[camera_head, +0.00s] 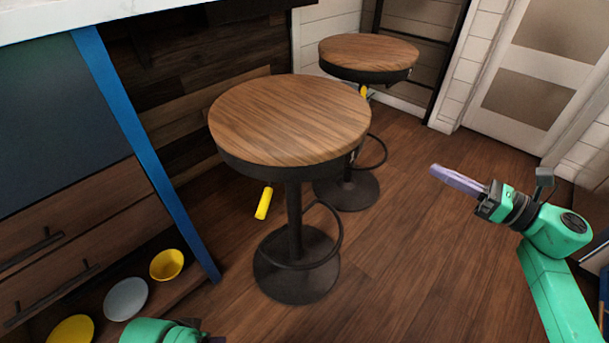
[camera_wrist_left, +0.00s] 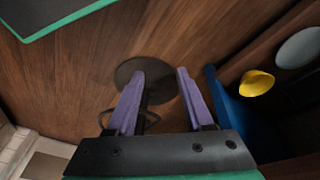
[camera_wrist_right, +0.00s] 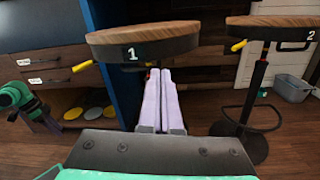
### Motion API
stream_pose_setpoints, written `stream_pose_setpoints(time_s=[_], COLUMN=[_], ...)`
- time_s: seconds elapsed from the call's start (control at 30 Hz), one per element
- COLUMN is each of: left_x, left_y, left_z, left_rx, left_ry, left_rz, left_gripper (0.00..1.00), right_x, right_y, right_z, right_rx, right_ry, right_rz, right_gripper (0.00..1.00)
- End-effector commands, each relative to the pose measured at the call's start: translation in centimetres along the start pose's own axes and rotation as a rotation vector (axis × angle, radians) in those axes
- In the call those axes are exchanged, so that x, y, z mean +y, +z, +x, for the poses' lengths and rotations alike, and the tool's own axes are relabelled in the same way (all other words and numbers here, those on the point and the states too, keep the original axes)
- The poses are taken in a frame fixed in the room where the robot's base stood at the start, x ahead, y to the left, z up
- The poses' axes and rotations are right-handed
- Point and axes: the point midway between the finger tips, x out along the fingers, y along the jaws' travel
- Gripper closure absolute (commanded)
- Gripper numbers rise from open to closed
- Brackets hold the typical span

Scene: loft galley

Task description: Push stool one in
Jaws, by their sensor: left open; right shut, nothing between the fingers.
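Stool one (camera_head: 290,115) has a round wooden seat with a dark rim, a dark post with a foot ring, and a round base (camera_head: 297,268). Its rim (camera_wrist_right: 133,53) carries a white "1" in the right wrist view, and a yellow lever (camera_head: 264,203) hangs below the seat. My right gripper (camera_head: 434,169) is shut and empty, apart from the stool to its right in the head view. My left gripper (camera_wrist_left: 160,72) is open and empty; the stool's base shows beyond its fingers. In the head view only part of my left arm shows at the bottom.
A second stool (camera_head: 368,54), marked "2" in the right wrist view (camera_wrist_right: 310,36), stands behind stool one. A blue panel (camera_head: 140,150) and a drawer cabinet with yellow and grey dishes are at the left. Floor (camera_head: 420,260) is clear on the right.

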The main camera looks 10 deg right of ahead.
Motion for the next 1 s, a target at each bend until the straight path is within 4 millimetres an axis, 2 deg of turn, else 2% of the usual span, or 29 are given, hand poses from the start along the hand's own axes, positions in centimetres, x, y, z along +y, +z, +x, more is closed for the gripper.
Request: stream_pose_setpoints(time_s=[0.03,0.13,0.27,0.7,0.8,1.0], left_x=[0.1,0.2,0.3,0.5,0.4,0.2], left_y=[0.2,0.1,-0.1,-0.3,-0.2,0.1], left_z=[0.2,-1.1,-1.3,-1.1,-1.2,-1.3], left_rx=[0.008,0.01,0.014,0.027,0.022,0.008], left_ry=[0.003,0.006,0.008,0.012,0.01,0.006], left_rz=[0.002,0.004,0.006,0.008,0.007,0.004], left_gripper=[0.48,0.48,0.48,0.48,0.48,0.48], right_x=[1.3,2.7,2.9,3.6,3.8,3.9], right_y=[-0.8,-0.2,0.1,-0.3,-0.5,-0.7], right_z=[0.2,0.7,2.1,11.5,13.1,14.4], right_rx=[0.03,0.056,0.054,0.049,0.05,0.052], right_ry=[0.052,0.1,0.101,0.098,0.097,0.096], right_rz=[-0.099,-0.189,-0.19,-0.185,-0.181,-0.179], right_gripper=[1.0,1.0,1.0,1.0,1.0,1.0])
